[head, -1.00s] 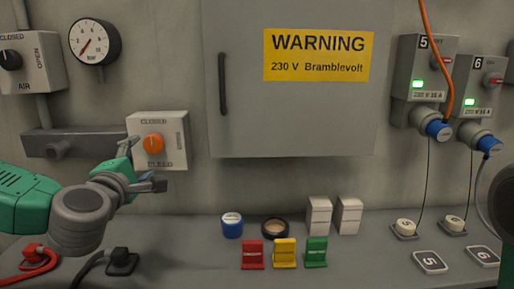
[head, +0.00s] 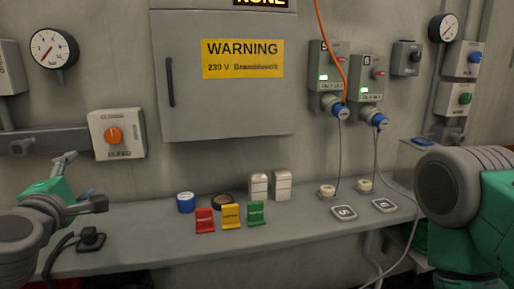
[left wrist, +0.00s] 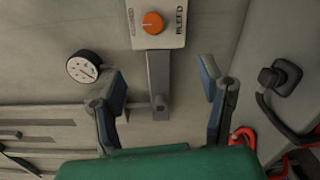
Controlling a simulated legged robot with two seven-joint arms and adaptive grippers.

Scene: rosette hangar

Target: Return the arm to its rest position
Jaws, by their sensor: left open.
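My left gripper (head: 84,180) is at the lower left of the head view, in front of the wall and below the bleed box (head: 117,134) with its orange knob (head: 113,135). Its fingers are apart with nothing between them. In the left wrist view the two fingers (left wrist: 165,100) stand wide apart, and the orange knob (left wrist: 153,23) shows at the top, clear of them. My right arm (head: 470,200) shows at the right of the head view; its gripper is out of view.
A grey shelf (head: 150,257) carries red (head: 205,220), yellow (head: 231,216) and green (head: 256,213) tags, a blue roll (head: 185,202) and white boxes. Sockets with blue plugs (head: 338,111) hang on the wall. A black cable (head: 62,247) lies near my left gripper.

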